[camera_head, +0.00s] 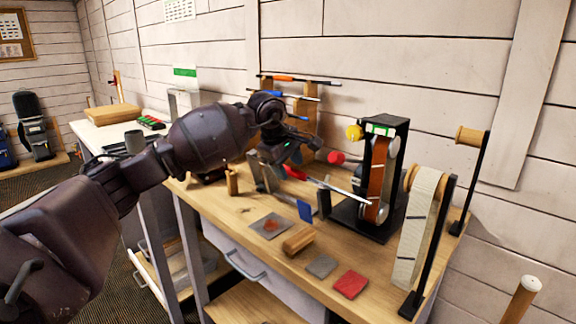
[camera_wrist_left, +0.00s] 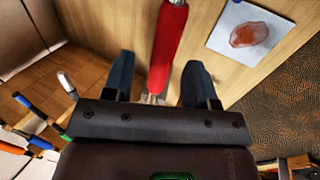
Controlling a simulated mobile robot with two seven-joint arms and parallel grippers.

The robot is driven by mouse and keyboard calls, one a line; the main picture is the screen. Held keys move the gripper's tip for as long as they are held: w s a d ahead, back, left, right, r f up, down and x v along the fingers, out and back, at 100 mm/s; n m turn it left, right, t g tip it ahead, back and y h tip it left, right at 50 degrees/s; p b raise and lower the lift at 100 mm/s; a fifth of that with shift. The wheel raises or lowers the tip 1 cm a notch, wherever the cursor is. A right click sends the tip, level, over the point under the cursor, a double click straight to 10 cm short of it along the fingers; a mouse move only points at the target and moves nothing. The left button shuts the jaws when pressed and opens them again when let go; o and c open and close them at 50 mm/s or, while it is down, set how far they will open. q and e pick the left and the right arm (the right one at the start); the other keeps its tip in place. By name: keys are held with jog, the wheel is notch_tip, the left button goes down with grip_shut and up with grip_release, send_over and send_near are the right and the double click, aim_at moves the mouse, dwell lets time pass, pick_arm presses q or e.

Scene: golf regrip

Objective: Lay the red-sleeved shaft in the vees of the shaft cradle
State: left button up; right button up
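The red-sleeved shaft shows in the head view as a short red sleeve (camera_head: 295,173) under my left gripper, with a pale shaft (camera_head: 343,190) running right toward the belt stand. In the left wrist view the red sleeve (camera_wrist_left: 168,45) lies between the two fingers, with a gap on each side. My left gripper (camera_head: 298,155) is open around the sleeve; its fingers also show in the wrist view (camera_wrist_left: 159,80). My right gripper is out of view.
A black belt stand (camera_head: 392,140) and a post with hanging pale tape (camera_head: 418,215) stand at the right. A rack (camera_head: 305,108) holds several shafts at the back. A grey mat (camera_head: 270,226), wooden block (camera_head: 298,240) and red square (camera_head: 351,284) lie near the front edge.

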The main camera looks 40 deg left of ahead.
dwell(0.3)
pick_arm(q)
jog(key=p+v, duration=0.1)
jog(key=v, duration=0.9)
jog(key=shift+s+r+p, duration=0.2)
jog(key=shift+r+p, duration=0.15)
